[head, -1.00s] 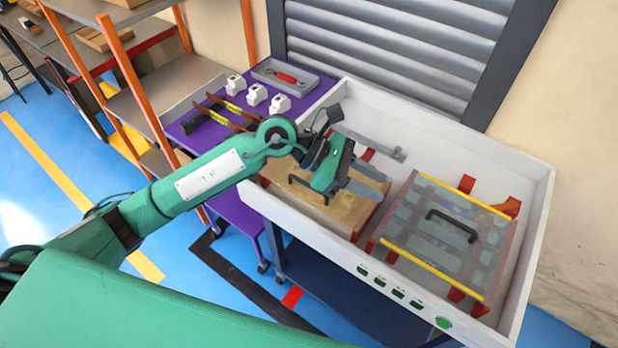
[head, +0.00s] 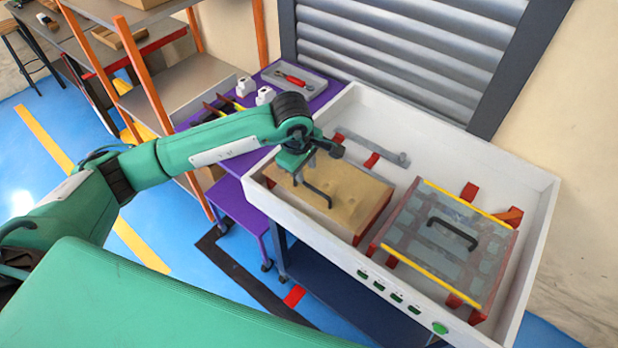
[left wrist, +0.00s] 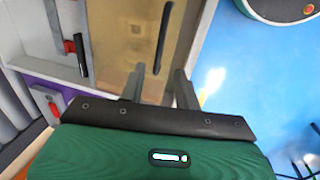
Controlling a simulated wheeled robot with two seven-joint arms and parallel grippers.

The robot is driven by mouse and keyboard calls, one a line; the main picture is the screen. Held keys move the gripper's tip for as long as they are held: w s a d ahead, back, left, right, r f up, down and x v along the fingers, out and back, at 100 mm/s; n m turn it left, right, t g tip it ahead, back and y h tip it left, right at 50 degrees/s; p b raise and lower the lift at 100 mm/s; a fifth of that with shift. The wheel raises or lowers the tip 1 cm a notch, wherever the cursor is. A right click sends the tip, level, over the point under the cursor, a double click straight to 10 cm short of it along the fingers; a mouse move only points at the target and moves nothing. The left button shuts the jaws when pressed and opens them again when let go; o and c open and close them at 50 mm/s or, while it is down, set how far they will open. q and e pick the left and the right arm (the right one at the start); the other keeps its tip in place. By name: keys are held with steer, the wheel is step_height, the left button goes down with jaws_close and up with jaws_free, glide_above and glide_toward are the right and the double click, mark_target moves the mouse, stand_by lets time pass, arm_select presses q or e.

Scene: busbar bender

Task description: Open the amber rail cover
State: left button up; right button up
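The amber rail cover (head: 345,200) is a tan, see-through panel in the left part of the white tray, lying flat with a black bar handle (head: 315,190) on top. My left gripper (head: 305,172) is above the cover's left part, close to the handle's far end. In the left wrist view its two fingers (left wrist: 160,82) are spread apart with nothing between them. The handle (left wrist: 163,32) shows just beyond the fingertips, roughly in line with the gap, over the amber panel (left wrist: 128,60). I cannot tell whether the fingers touch it. My right gripper is not in view.
A clear cover (head: 420,238) with yellow edges and a black handle lies at the right in the white tray (head: 540,235). A grey bar (head: 375,148) lies behind the amber cover. Green buttons (head: 395,298) line the tray's front. A purple table (head: 312,98) stands behind left.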

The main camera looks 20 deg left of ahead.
mark_target(310, 186)
arm_select(q)
steer(key=f, duration=0.2)
steer(key=f+p, duration=0.1)
steer(key=f, duration=0.1)
steer(key=w+f, duration=0.1)
steer(key=f, duration=0.1)
steer(key=shift+w+d+p, duration=0.1)
steer(key=shift+d+p, duration=0.15)
steer(key=shift+p, duration=0.05)
steer(key=shift+w+f, duration=0.15)
steer(key=shift+f, duration=0.6)
jaws_close()
